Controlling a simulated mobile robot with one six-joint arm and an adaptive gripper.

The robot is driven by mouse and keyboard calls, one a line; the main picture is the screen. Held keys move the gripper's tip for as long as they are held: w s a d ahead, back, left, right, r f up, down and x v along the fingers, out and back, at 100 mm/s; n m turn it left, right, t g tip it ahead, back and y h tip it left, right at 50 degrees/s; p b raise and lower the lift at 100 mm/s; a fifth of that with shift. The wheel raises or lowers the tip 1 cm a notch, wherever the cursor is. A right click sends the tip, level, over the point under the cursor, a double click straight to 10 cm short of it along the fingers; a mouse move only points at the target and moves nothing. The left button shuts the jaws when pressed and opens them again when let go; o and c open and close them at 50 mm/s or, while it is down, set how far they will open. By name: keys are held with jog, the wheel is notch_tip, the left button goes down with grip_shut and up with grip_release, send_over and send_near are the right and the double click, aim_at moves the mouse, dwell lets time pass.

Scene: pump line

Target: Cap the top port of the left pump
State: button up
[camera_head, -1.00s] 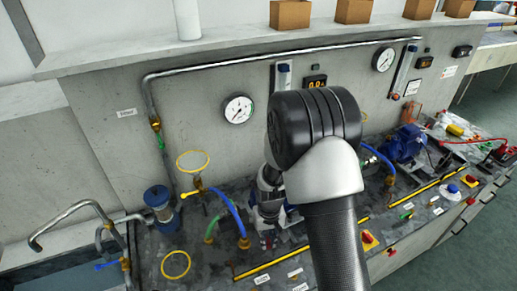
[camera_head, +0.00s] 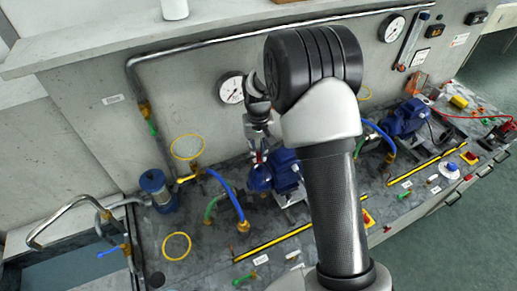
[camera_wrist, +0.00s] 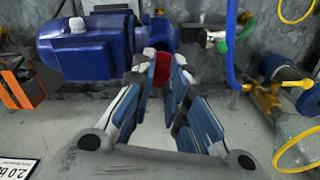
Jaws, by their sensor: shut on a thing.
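The left pump is blue (camera_head: 286,172) and stands on the bench, partly behind my arm in the head view. It fills the upper left of the wrist view as a blue motor body (camera_wrist: 85,50). My gripper (camera_head: 261,156) is above and beside it in the head view. In the wrist view my gripper (camera_wrist: 161,72) is shut on a small red cap (camera_wrist: 160,67), held between the fingertips. The fingers partly hide the cap. I cannot make out the pump's top port clearly, or whether the cap touches anything.
A blue hose (camera_head: 230,195) and brass valve fittings (camera_head: 195,170) stand left of the pump. A second blue pump (camera_head: 405,118) is at the right. A steel pipe (camera_head: 200,53) runs along the wall behind. Yellow-black strips (camera_head: 275,243) mark the bench front.

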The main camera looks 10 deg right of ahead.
jog(key=shift+f+b, duration=1.35)
jog(key=shift+f, duration=1.05)
jog(key=shift+s, duration=0.1)
jog(key=shift+f, duration=0.5)
jog(key=o, duration=0.8)
jog(key=shift+r, duration=0.15)
jog(key=shift+r+p, duration=1.85)
jog(key=shift+r, duration=1.1)
